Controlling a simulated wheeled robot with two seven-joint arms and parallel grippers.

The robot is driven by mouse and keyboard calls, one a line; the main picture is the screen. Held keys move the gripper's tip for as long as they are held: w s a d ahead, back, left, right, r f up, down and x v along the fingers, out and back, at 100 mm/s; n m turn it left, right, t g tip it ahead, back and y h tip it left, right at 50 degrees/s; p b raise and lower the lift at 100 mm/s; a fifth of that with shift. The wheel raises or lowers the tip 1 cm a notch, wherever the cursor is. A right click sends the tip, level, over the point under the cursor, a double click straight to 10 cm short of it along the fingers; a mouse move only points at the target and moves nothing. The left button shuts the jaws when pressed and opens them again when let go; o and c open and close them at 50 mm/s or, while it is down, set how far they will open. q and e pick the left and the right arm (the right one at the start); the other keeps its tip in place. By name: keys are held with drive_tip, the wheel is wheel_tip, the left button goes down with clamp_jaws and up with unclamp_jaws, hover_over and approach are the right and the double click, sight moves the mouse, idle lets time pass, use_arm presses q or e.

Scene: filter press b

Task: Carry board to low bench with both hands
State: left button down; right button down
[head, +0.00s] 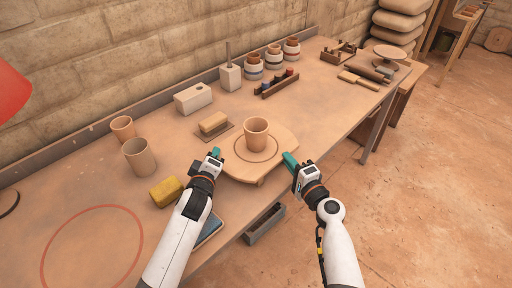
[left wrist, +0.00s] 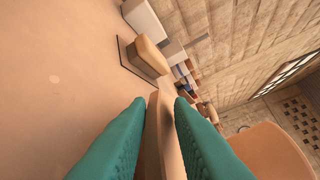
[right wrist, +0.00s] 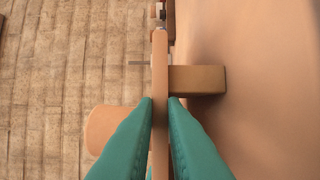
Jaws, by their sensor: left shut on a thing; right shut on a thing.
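The round wooden board (head: 273,167) is at the near edge of the long workbench, with a clay cup (head: 256,134) standing upright on it. My left gripper (head: 216,155) is shut on the board's left edge; the left wrist view shows the board's rim (left wrist: 153,130) between its teal fingers. My right gripper (head: 290,160) is shut on the board's right edge, and the rim (right wrist: 160,95) shows between its fingers in the right wrist view. A wooden batten (right wrist: 198,80) is under the board. I cannot tell whether it touches the bench. The low bench cannot be made out for certain.
On the workbench (head: 90,180), a yellow sponge (head: 166,191) and two clay cups (head: 139,157) stand left of the board. A brown block (head: 214,122) sits behind it. A grey trough (head: 265,224) is below the front edge. The floor (head: 430,180) at right is clear.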

use_arm(q)
drive_tip(key=shift+r, duration=0.1)
use_arm(e)
drive_tip(key=shift+r, duration=0.1)
